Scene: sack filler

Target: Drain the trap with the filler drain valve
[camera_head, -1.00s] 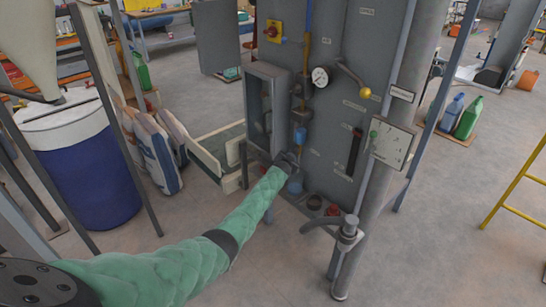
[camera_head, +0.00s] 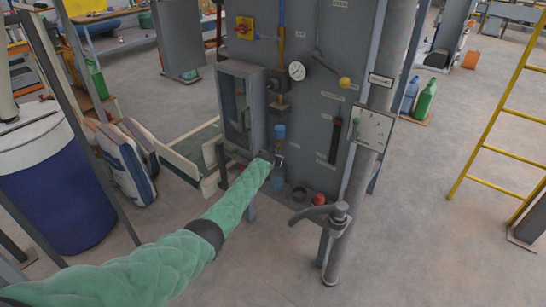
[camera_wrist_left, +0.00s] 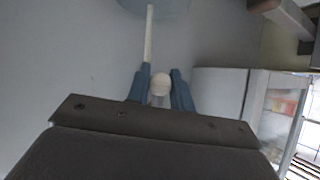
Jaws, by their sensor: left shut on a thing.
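A filter trap with a blue bowl (camera_head: 279,132) hangs on the front of the grey filler cabinet. My left gripper (camera_head: 277,160) is just below it. The bottom of a bluish bowl also shows at the top of the left wrist view (camera_wrist_left: 152,5). A thin pale rod (camera_wrist_left: 149,35) runs down from it towards a white round knob (camera_wrist_left: 160,84). My left gripper's blue fingers (camera_wrist_left: 160,95) are shut on this knob, one on each side. I cannot tell whether liquid is flowing. My right gripper is in neither view.
A pressure gauge (camera_head: 297,70) and a yellow-knobbed lever (camera_head: 345,82) are above right. A grey pipe (camera_head: 350,215) stands right of the cabinet. Floor in front is clear.

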